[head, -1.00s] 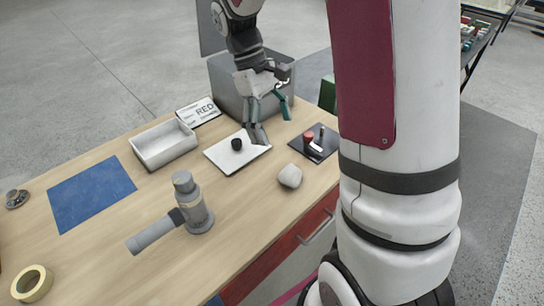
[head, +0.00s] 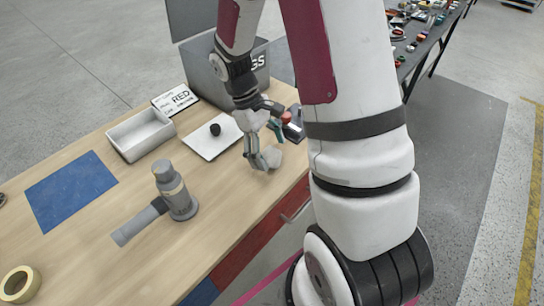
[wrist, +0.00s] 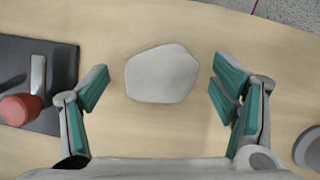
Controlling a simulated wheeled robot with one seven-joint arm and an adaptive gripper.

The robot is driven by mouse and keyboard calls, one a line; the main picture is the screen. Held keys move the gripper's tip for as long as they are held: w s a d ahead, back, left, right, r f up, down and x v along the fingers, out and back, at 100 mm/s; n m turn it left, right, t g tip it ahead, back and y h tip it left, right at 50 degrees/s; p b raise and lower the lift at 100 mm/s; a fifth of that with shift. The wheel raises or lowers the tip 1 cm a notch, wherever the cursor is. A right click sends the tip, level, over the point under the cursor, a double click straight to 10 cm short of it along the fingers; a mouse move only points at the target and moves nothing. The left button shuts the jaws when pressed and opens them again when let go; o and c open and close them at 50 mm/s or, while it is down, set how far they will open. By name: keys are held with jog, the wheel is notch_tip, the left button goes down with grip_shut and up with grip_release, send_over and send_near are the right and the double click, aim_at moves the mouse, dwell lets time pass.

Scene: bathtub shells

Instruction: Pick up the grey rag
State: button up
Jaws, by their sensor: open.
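The grey rag (wrist: 162,74) is a pale, rounded lump on the wooden table. In the wrist view it lies alone between the two spread fingers of my gripper (wrist: 160,82), with a gap on each side. In the head view the rag (head: 274,157) is partly hidden behind the fingers. My gripper (head: 261,156) is open and empty, pointing down just over the rag. The frames do not clearly show how high it is above the table.
A dark board with a red knob (wrist: 20,108) lies left of the rag in the wrist view. In the head view, a white board (head: 205,146), a white tray (head: 141,135) and a grey tool (head: 174,193) share the table. A blue mat (head: 71,190) lies left.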

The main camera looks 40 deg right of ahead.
jog(key=shift+x, duration=0.8)
jog(key=shift+c, duration=0.6)
jog(key=c, duration=1.1)
jog(key=shift+w+r, duration=0.1)
jog(key=shift+r, duration=0.55)
notch_tip(320, 180, up, 2)
jog(key=shift+r, duration=0.2)
jog(key=w+a+b, duration=0.1)
jog(key=w+a, duration=0.2)
jog(key=a, duration=0.1)
jog(key=w+a+r+b, duration=0.1)
jog(key=w+a, duration=0.2)
jog(key=a, duration=0.1)
jog(key=w+a+b, duration=0.1)
jog(key=w+a, duration=0.2)
jog(key=a, duration=0.1)
jog(key=shift+w+a+r, duration=0.2)
jog(key=shift+w+a, duration=0.15)
jog(key=shift+w, duration=0.05)
